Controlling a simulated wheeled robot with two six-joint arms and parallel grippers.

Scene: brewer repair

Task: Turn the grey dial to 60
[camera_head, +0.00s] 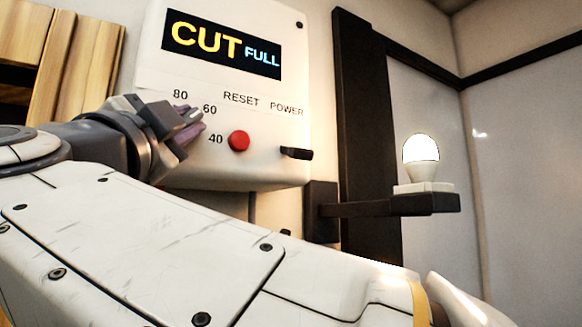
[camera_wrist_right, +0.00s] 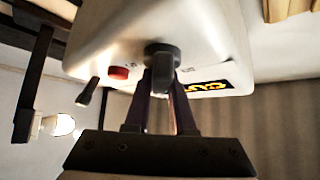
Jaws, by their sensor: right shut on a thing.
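The grey dial (camera_wrist_right: 162,75) sits on the underside-facing front of the white brewer box in the right wrist view. Its handle is between the two fingers of my right gripper (camera_wrist_right: 162,108), which is shut on it. In the head view my right gripper (camera_head: 188,125) is at the dial's place beside the marks 80, 60 and 40 and largely covers the dial. I cannot tell exactly which mark the dial points to. The display (camera_head: 222,44) reads "CUT FULL". My left gripper is not in view.
A red reset button (camera_head: 239,141) and a black power switch (camera_head: 297,153) are just right of the dial on the white box (camera_head: 270,178). A lit bulb (camera_head: 421,150) stands on a dark bracket (camera_head: 400,205) further right. Wooden slats (camera_head: 80,60) are at the left.

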